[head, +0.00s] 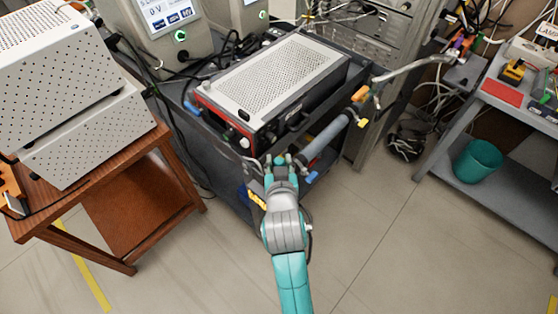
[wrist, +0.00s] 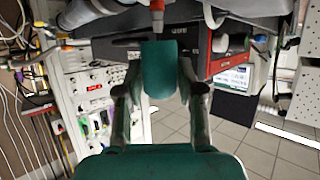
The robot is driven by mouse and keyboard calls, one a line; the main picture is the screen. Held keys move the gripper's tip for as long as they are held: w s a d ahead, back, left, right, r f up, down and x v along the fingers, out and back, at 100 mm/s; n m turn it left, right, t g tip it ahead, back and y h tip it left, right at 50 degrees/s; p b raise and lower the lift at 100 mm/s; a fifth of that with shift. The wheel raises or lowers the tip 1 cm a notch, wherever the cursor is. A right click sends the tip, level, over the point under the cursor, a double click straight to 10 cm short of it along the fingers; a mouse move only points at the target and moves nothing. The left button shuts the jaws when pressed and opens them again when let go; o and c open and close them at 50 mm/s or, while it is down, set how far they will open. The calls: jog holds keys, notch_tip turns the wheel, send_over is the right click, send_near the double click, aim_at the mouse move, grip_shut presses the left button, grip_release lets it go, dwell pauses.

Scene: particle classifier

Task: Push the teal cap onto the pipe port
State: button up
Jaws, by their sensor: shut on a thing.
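My gripper (head: 282,162) is at the front edge of the dark cart in the head view. In the wrist view my gripper (wrist: 160,76) has its two fingers on either side of the teal cap (wrist: 161,68), shut on it. The cap's far end lies close below a thin grey stub with a reddish tip (wrist: 157,18); I cannot tell whether they touch or whether this is the pipe port. In the head view a thick grey pipe (head: 328,137) slopes up to the right from beside my gripper. The cap is hard to tell from the teal fingers there.
A red-and-grey perforated instrument (head: 280,82) sits on the dark cart (head: 235,190) just behind my gripper. A brown wooden table (head: 142,215) with grey boxes stands at left. A grey shelf (head: 510,170) holds a teal bin (head: 478,161) at right. The front floor is clear.

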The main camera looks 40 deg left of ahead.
jog(key=shift+f, duration=1.5)
jog(key=o, duration=1.1)
jog(key=v, duration=1.2)
jog(key=shift+d, duration=0.1)
